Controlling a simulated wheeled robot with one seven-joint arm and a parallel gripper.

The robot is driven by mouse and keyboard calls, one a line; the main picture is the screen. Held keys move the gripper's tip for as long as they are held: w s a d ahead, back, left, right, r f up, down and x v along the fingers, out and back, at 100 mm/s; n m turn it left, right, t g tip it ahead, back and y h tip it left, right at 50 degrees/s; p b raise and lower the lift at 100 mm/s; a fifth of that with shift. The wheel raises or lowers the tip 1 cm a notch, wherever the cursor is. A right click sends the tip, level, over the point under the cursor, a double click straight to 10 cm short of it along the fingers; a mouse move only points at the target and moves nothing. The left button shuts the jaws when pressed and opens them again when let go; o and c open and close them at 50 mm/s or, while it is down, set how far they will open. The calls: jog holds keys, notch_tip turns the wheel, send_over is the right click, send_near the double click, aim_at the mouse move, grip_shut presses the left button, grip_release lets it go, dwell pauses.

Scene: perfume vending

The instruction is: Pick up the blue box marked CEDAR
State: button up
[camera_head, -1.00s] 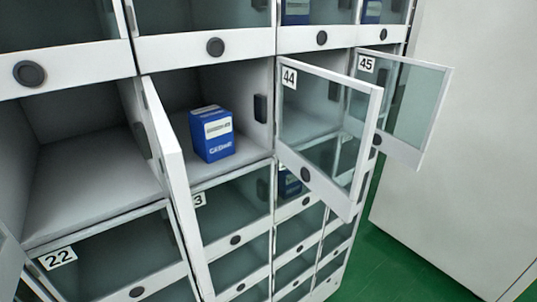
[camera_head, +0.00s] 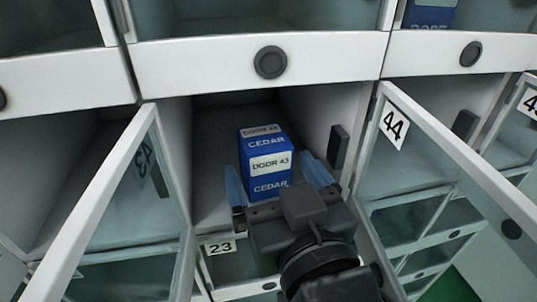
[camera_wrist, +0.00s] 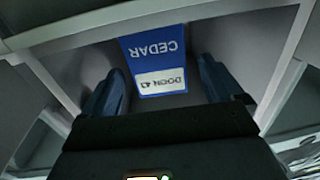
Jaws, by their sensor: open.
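The blue box marked CEDAR (camera_head: 265,165), with a white label reading DOOR 43, stands upright in an open compartment. My gripper (camera_head: 278,185) is open at the mouth of that compartment, with one blue finger towards each side of the box. In the wrist view the box (camera_wrist: 153,52) appears upside down, between the two fingers of my gripper (camera_wrist: 157,90) and a little beyond them. The fingers do not visibly touch it. The lower part of the box is partly hidden behind my gripper in the head view.
Door 43 (camera_head: 112,205) stands open on the left and door 44 (camera_head: 450,160) stands open on the right. A white frame bar with a round black knob (camera_head: 270,62) runs above the compartment. Closed door 23 (camera_head: 222,262) is below. Another blue box (camera_head: 430,14) is at the upper right.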

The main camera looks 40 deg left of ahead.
aim_at(264, 149)
jog(key=shift+p+x, duration=0.45)
jog(key=shift+x, duration=1.8)
jog(key=c, duration=1.1)
jog(key=shift+w+r+p, duration=0.1)
jog(key=shift+r+p, duration=0.25)
jog(key=shift+r, duration=0.1)
